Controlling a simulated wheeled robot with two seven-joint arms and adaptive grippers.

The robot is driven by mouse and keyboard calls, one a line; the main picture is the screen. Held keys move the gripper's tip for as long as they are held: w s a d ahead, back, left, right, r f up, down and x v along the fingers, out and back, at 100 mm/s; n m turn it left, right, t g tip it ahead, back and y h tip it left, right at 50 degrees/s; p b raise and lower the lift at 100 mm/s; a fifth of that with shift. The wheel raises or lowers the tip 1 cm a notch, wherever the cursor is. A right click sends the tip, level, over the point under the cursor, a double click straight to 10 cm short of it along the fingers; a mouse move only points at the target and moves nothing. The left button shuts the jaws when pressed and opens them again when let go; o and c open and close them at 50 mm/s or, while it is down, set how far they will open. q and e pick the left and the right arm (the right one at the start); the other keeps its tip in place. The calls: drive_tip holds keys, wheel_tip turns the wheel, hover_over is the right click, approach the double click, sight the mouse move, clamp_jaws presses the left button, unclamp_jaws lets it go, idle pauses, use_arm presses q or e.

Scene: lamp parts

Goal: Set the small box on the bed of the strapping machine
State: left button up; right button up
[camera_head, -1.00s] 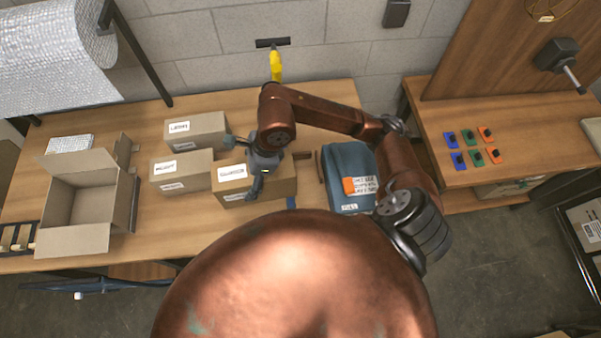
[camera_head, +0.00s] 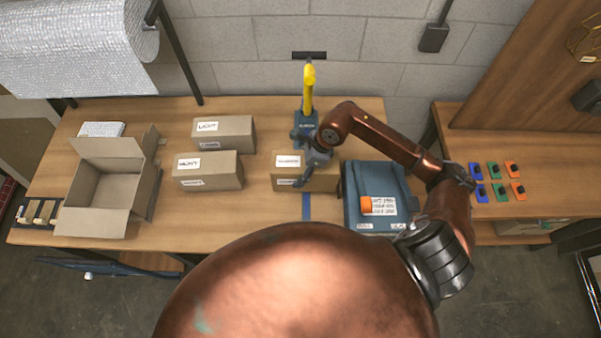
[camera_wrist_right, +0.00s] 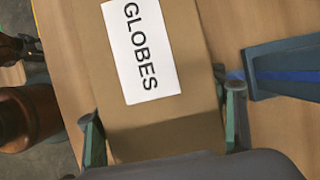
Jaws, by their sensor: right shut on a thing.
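The small box (camera_head: 290,179) is brown cardboard with a white label, which reads GLOBES in the right wrist view (camera_wrist_right: 185,75). My right gripper (camera_head: 306,160) is shut on it, with a finger on either side of the box in the wrist view (camera_wrist_right: 165,125). The box is over the blue strip (camera_head: 306,207) on the table; whether it touches the table I cannot tell. A blue-grey machine (camera_head: 352,205) with an orange part and white labels, apparently the strapping machine, stands just right of the box. My left gripper is not in view.
Two closed boxes (camera_head: 208,182) (camera_head: 238,126) stand left of the held box. An open carton (camera_head: 95,222) is farther left. A yellow upright (camera_head: 308,88) on a blue base stands behind the held box. Table front centre-left is clear.

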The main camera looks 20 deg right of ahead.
drive_tip(key=shift+w+d+f, duration=0.15)
drive_tip(key=shift+d+f, duration=0.1)
drive_tip(key=shift+f, duration=0.1)
drive_tip(key=f, duration=0.1)
drive_tip(key=f+p, duration=0.1)
drive_tip(key=f, duration=0.1)
drive_tip(key=shift+w+d, duration=0.1)
drive_tip(key=shift+d, duration=0.1)
drive_tip(key=shift+f, duration=0.2)
drive_tip(key=shift+f, duration=0.15)
drive_tip(key=o, duration=2)
drive_tip(key=shift+f, duration=0.1)
drive_tip(key=shift+c, duration=0.2)
